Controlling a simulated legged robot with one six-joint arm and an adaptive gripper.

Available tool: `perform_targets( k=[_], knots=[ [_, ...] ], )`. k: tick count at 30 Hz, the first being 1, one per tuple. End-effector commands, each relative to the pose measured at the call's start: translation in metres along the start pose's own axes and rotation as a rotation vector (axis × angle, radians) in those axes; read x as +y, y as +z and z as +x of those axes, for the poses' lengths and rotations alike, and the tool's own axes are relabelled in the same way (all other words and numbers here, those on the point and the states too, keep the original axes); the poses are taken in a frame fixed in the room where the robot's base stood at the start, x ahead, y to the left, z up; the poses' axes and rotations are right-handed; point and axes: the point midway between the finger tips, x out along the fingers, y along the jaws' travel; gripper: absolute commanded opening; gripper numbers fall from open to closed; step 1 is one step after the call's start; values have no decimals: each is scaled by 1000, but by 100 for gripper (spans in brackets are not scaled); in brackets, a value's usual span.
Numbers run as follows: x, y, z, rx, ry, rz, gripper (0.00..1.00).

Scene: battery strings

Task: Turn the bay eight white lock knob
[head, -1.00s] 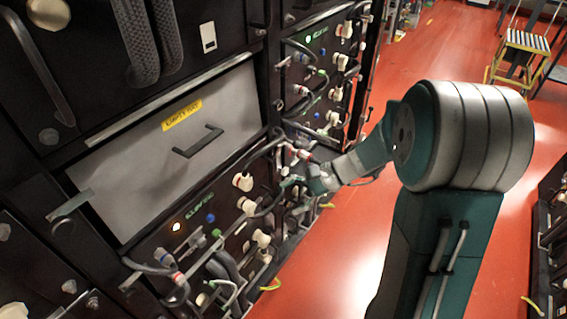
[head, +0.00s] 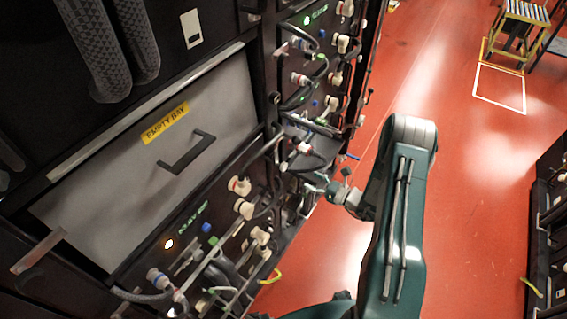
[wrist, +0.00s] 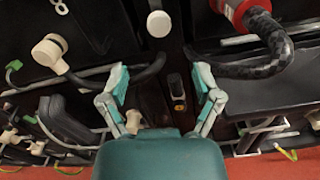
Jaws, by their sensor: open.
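In the wrist view a round white knob (wrist: 158,22) shows on the dark front, ahead of and between my gripper's fingers and apart from them. I cannot read a bay number, so I cannot tell whether it is the bay eight knob. My gripper (wrist: 160,82) is open, its two teal fingers spread wide with nothing held. In the head view my gripper (head: 325,188) is beside the lower part of the rack, and its fingertips are hard to make out. Several cream plugs, such as one by the lit display (head: 239,186), line the module fronts.
A black cable with a red connector (wrist: 236,8) is at the upper right of the wrist view. A cream plug (wrist: 48,52) with a cable is at left. A grey panel labelled EMPTY BAY (head: 225,135) is left of my arm. Open red floor (head: 460,180) is at right.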

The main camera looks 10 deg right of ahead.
Motion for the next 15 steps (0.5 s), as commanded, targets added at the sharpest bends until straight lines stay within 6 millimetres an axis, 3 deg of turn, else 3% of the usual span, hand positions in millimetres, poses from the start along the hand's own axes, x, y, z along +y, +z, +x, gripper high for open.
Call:
perform_targets(
  k=[5, 15],
  knots=[
    [0, 0, 16, 1, 2, -1, 82],
    [1, 0, 78, 1, 4, -2, 82]
  ],
)
